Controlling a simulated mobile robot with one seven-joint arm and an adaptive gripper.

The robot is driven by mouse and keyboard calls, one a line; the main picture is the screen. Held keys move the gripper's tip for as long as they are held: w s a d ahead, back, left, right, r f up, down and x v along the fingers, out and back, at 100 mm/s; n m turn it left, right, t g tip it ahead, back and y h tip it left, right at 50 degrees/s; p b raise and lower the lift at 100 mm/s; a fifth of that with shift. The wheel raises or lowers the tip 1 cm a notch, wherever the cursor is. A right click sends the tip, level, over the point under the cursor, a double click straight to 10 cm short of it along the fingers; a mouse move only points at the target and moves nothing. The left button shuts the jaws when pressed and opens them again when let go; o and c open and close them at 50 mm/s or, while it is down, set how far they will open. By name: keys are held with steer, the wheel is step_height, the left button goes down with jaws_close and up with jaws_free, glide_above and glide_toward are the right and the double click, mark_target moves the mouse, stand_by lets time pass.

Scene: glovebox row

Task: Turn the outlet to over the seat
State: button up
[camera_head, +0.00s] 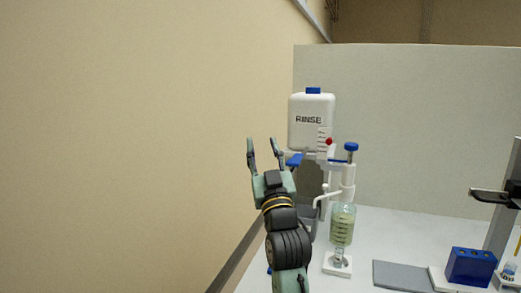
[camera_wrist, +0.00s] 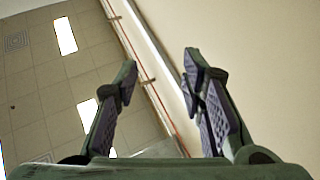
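A white bottle marked RINSE (camera_head: 312,135) with a blue cap stands raised at the back of the bench in the head view. A thin white bent tube (camera_head: 321,199), which looks like the outlet, reaches left from the body and bends down. A small white square base (camera_head: 337,265), possibly the seat, lies below the cylinder. My gripper (camera_head: 262,146) points up, open and empty, left of the bottle. The wrist view also shows its open fingers (camera_wrist: 160,65).
A grey flat pad (camera_head: 402,276), a blue block with holes (camera_head: 470,267) and a grey stand (camera_head: 497,215) are to the right. A beige wall (camera_head: 130,140) is at left.

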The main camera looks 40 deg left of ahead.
steer(key=shift+s+a+r+y, duration=0.15)
steer(key=shift+s+r+y, duration=0.05)
steer(key=shift+s+y, duration=0.15)
